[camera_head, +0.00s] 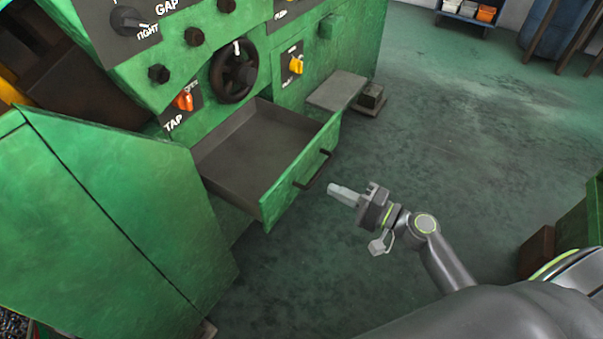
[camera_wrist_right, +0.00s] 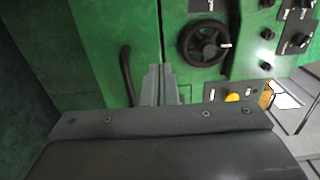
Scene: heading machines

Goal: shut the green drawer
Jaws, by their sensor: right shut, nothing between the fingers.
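The green drawer (camera_head: 294,180) stands pulled out of the green machine, its grey tray empty. A dark bar handle (camera_head: 313,170) is on its front. My right gripper (camera_head: 332,188) is shut and empty, just in front of the drawer front near the handle, pointing at it; a small gap seems to show in the head view. In the right wrist view the shut fingers (camera_wrist_right: 160,72) show beside the dark handle (camera_wrist_right: 127,75), against green panel; contact cannot be told there. My left gripper is not in view.
The machine carries a black handwheel (camera_head: 234,72), an orange TAP knob (camera_head: 183,100) and a yellow knob (camera_head: 296,65) above the drawer. A green cabinet (camera_head: 95,225) stands left of the drawer. A grey ledge (camera_head: 336,90) juts out beyond it. The floor (camera_head: 450,130) on the right is clear.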

